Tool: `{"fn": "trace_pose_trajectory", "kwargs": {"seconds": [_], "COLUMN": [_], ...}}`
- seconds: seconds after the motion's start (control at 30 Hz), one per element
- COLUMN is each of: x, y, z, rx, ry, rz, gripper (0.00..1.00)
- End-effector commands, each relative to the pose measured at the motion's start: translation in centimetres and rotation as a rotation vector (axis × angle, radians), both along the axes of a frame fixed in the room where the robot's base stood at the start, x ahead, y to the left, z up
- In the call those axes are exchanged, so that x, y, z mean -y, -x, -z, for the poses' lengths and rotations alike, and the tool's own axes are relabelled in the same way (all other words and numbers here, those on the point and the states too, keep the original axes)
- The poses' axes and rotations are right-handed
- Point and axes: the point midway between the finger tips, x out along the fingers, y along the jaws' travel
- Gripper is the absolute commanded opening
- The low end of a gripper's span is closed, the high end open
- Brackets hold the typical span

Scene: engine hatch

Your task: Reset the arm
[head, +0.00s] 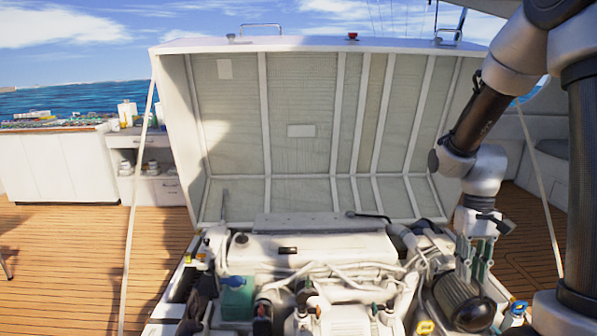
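My gripper (476,262) is at the right of the head view, at the end of my bent arm. It points down over the right side of the engine (320,247), above a dark ribbed cylinder (462,300). The finger ends blend into the engine parts behind and below them, so the gap between them is unclear. I see nothing clearly held. Whether the gripper touches the engine parts cannot be told from this view.
The raised hatch lid (302,130) stands open behind the engine. A strap (135,210) runs down its left side and another strap (541,180) down its right. A white counter (58,165) stands at the left.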

Motion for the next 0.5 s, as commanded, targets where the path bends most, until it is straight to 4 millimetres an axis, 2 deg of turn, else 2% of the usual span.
{"fn": "trace_pose_trajectory", "kwargs": {"seconds": [0.03, 0.2, 0.4, 0.5], "x": [-0.2, -1.0, -1.7, -2.0], "y": [1.1, 5.4, 9.5, 10.8], "z": [-2.1, -7.6, -12.1, -14.0], "rx": [0.037, 0.155, 0.349, 0.456], "ry": [0.003, 0.011, 0.019, 0.022], "rz": [-0.002, -0.013, -0.033, -0.044], "gripper": [0.23, 0.23, 0.23, 0.23]}}
